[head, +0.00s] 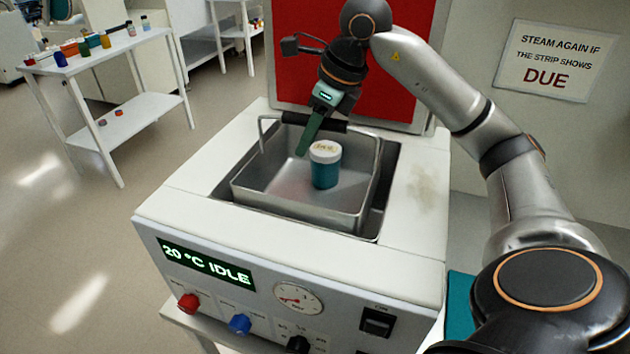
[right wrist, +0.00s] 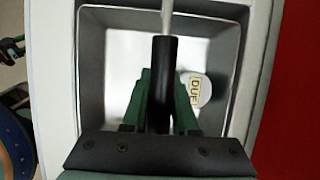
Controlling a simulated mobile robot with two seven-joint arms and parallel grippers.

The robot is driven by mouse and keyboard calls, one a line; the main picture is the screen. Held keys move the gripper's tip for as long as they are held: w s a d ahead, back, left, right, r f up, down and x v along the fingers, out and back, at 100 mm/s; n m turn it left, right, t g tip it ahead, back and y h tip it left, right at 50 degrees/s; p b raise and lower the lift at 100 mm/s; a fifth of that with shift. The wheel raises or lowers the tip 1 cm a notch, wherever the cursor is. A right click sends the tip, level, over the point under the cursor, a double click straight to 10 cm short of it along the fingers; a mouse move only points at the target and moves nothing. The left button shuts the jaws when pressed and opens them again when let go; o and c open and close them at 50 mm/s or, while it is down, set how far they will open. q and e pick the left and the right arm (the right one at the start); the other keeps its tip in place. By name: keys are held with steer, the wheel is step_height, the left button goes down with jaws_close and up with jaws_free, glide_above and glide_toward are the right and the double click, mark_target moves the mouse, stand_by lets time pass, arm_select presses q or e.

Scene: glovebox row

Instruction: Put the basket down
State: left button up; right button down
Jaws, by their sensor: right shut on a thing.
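The metal basket (head: 290,213) sits within the square opening of the white steam machine (head: 190,207). Its rim shows slightly above or level with the machine's top, and I cannot tell whether it touches the bottom. A teal jar with a white lid (head: 325,166) stands upright in it; the lid (right wrist: 195,89) reads "DUE" in the right wrist view. My right gripper (head: 307,136) is shut on the basket's black handle (right wrist: 164,80), with green fingers on both sides of it. My left gripper is not in view.
The machine's front panel shows "20 °C IDLE" on a display (head: 206,262), with knobs and a gauge (head: 298,298). A red panel (head: 300,60) stands behind the opening. A white table (head: 110,52) with small bottles stands at the left. A wall sign (head: 556,61) says "STEAM AGAIN IF THE STRIP SHOWS DUE".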

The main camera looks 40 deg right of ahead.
mark_target(306, 195)
step_height(306, 195, down, 12)
steer(key=b, duration=0.2)
steer(key=shift+r+b, duration=0.1)
steer(key=shift+b, duration=0.2)
steer(key=c, duration=0.7)
jaws_free()
steer(key=p+v, duration=0.1)
steer(key=v, duration=1.1)
